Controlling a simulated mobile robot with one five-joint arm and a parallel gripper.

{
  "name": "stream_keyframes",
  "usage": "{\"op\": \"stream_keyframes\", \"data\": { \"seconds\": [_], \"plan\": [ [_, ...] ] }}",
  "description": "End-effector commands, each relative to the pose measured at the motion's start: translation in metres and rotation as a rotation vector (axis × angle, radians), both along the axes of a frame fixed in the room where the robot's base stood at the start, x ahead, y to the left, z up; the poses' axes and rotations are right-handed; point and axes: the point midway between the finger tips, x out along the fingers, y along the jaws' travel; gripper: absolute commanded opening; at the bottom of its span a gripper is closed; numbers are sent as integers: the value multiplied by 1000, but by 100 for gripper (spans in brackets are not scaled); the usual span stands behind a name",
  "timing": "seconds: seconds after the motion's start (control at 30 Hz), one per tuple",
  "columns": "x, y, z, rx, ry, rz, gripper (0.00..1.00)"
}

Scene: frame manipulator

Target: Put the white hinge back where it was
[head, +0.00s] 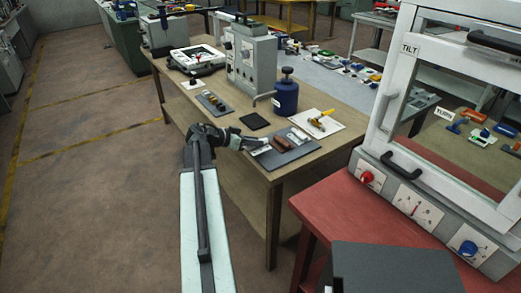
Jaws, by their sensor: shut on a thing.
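My gripper (256,146) reaches over the left end of a dark grey tray (290,157) on the wooden table. Its fingers are shut on a small white piece (261,151), which looks like the white hinge. The piece is at the tray's left end, and I cannot tell whether it touches the tray. A brown block (283,142) lies in the middle of the tray. A pale piece (299,135) lies to its right. The gripper's fingers partly hide the tray's left end.
A blue canister (285,97) and a grey machine (250,60) stand behind the tray. A white sheet with a yellow-handled tool (321,120) lies to the right. A black pad (254,121) lies behind the gripper. A white-framed cabinet on a red table (345,215) stands at right.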

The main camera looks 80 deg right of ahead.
Motion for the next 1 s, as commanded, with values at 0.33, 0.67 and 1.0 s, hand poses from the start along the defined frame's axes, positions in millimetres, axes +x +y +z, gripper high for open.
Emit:
{"op": "stream_keyframes", "data": {
  "seconds": [0.33, 0.67, 1.0],
  "plan": [
    [-18, -16, -2, -1, -1, 0, 0],
    [-22, -19, -40, 0, 0, 1, 0],
    [-22, -18, -41, 0, -1, 2, 34]
  ]
}}
